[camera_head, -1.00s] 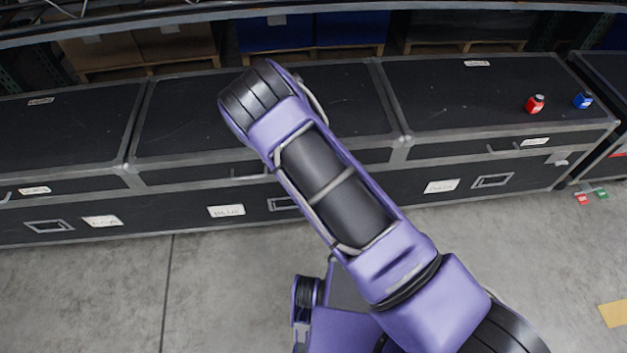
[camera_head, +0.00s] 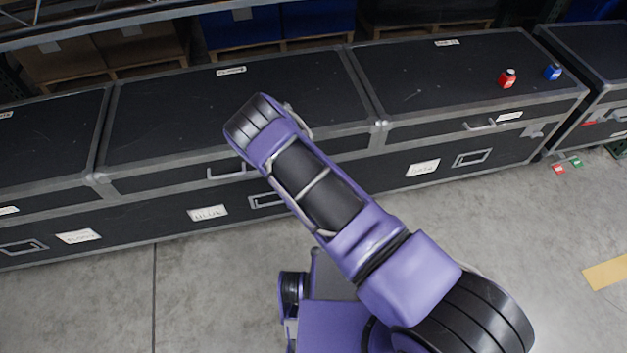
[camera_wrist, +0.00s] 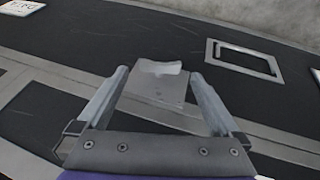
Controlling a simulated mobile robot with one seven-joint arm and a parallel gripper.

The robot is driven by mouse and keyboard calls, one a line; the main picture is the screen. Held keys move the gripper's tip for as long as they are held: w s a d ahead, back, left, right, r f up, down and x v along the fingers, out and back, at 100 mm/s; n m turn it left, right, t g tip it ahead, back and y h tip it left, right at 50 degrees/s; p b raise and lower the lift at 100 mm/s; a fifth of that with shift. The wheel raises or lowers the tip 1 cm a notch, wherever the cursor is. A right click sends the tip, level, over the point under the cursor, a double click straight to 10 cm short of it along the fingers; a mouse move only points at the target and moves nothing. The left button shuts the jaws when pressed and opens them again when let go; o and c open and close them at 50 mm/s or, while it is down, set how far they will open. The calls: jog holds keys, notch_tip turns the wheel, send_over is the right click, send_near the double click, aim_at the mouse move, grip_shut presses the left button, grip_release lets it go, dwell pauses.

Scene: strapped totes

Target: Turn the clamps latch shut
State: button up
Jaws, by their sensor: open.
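The clamp latch (camera_wrist: 158,93) shows in the wrist view as a grey metal plate with a pale curved tab at its far end. It sits across the metal edging of a black case (camera_wrist: 60,115). My gripper (camera_wrist: 160,73) is open, with one finger on each side of the latch. I cannot tell whether either finger touches it. In the head view my purple arm hides the gripper and this latch. The arm reaches over the front of the middle black case (camera_head: 160,130).
A recessed handle frame (camera_wrist: 245,60) lies right of the latch, and a white label (camera_wrist: 22,7) at the upper left. A red bottle (camera_head: 507,79) and a blue bottle (camera_head: 553,72) stand on the right case (camera_head: 440,85). Grey floor (camera_head: 215,290) in front is clear.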

jog(key=shift+x, duration=1.75)
jog(key=c, duration=1.3)
jog(key=shift+s+d+m+g+y, duration=0.15)
jog(key=shift+g+y, duration=0.1)
jog(key=shift+y, duration=0.4)
jog(key=shift+w+d+m+g+y, duration=0.15)
jog(key=shift+d+g+y, duration=0.1)
jog(key=shift+y, duration=0.4)
jog(key=shift+a, duration=0.15)
jog(key=o, duration=1.3)
jog(key=shift+r, duration=0.15)
jog(key=p+v, duration=0.3)
jog(key=v, duration=1.4)
